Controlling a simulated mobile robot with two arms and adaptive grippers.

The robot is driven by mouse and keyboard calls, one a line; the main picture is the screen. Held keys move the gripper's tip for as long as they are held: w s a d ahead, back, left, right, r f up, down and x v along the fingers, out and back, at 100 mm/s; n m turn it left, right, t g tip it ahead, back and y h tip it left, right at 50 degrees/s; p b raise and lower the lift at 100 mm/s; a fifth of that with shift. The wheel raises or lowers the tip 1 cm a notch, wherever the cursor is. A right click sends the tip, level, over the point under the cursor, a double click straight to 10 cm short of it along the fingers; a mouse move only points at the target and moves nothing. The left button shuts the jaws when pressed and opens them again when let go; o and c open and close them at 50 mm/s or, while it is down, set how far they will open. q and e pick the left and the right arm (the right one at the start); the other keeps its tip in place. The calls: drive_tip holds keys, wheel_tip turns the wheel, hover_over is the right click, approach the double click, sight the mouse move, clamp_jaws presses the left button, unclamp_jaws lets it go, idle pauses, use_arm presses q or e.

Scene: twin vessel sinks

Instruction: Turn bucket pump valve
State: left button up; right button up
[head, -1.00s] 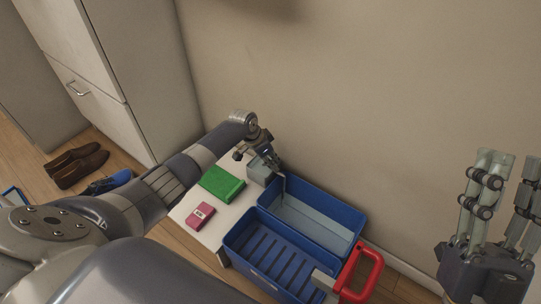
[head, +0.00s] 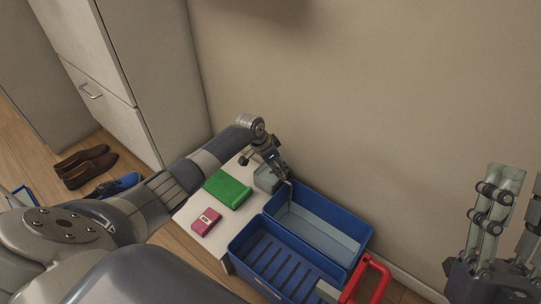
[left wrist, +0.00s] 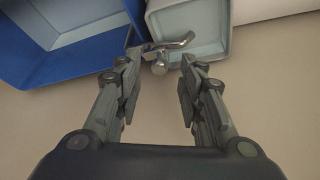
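A small grey pump box (head: 266,179) stands at the back of the white table, beside the blue bucket (head: 340,223). My left gripper (head: 277,166) is at the box's back side. In the left wrist view it (left wrist: 160,62) is open, with the valve's knob between the fingertips and a gap visible around it. My right gripper (head: 508,225) is open and empty at the right edge, partly cut off, away from the bucket.
A green box (head: 228,189) and a pink box (head: 206,222) lie on the white table (head: 190,212). A red handle (head: 376,275) stands at the bucket's right end. The wall (head: 400,120) is close behind. Shoes (head: 88,166) lie on the floor at left.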

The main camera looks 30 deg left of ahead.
use_arm(q)
drive_tip(key=v, duration=1)
drive_tip(key=shift+r, duration=0.3)
drive_tip(key=shift+s, duration=0.1)
